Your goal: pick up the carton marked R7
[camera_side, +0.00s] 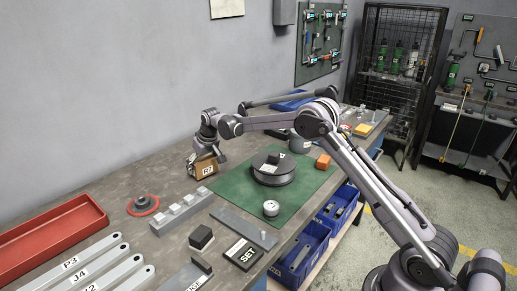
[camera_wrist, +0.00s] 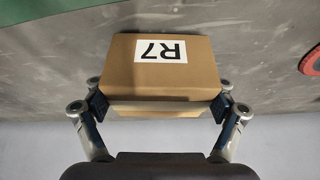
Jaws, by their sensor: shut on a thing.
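The brown carton (camera_side: 205,168) bears a white label reading R7 and is near the back edge of the bench. In the wrist view the carton (camera_wrist: 160,75) is centred, with its label upside down. My gripper (camera_side: 207,155) comes from above with a finger on each side of it. In the wrist view my gripper (camera_wrist: 161,108) has its pads against the carton's left and right sides. I cannot tell whether the carton's underside touches the bench.
A green mat (camera_side: 233,192) with a dark round turntable (camera_side: 273,176) lies to the right. A grey block with raised studs (camera_side: 182,212) and a red ringed part (camera_side: 143,205) are in front and left. A red tray (camera_side: 45,237) is far left.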

